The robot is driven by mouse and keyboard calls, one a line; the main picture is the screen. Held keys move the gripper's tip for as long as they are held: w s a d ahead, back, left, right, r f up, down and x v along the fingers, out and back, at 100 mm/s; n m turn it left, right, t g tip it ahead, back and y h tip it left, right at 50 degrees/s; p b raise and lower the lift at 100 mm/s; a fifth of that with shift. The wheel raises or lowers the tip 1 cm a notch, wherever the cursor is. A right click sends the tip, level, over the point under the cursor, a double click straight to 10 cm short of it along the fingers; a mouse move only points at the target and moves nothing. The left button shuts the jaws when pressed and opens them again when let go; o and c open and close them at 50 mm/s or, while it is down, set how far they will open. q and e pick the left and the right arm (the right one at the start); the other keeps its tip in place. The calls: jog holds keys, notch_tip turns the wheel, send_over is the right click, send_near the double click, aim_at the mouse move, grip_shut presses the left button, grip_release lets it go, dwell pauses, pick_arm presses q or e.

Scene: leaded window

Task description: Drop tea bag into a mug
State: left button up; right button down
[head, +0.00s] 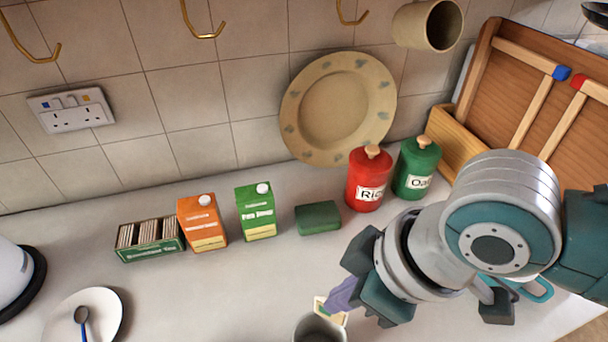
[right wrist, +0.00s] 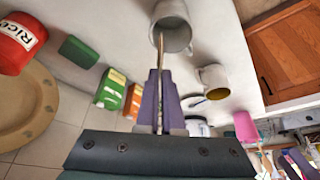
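My right gripper (head: 338,302) reaches down at the bottom of the head view, its purple fingers shut on a small pale tea bag (head: 330,313). In the right wrist view, the fingers (right wrist: 159,100) pinch the tea bag (right wrist: 158,62), seen edge-on as a thin tan strip. A grey mug (head: 310,321) is cut off by the head view's bottom edge; the mug also shows in the right wrist view (right wrist: 176,40). The bag's far end overlaps the mug's opening there; I cannot tell how high above it is. The tea box (head: 150,252) holds several bags. My left gripper is not in view.
Orange (head: 203,224) and green (head: 256,213) cartons, a green block (head: 318,217), and red (head: 368,182) and green (head: 415,168) canisters line the wall. A plate with a spoon (head: 103,307) is at left. A second pale mug (right wrist: 213,78) stands nearby.

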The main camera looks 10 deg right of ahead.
jog(key=shift+f, duration=0.35)
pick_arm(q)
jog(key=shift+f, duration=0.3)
pick_arm(e)
jog(key=shift+r, duration=0.1)
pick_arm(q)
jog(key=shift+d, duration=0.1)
pick_arm(e)
jog(key=c, duration=1)
grip_release()
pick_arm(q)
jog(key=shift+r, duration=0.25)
pick_arm(e)
jog(key=v, duration=1)
jog(key=shift+w, duration=0.1)
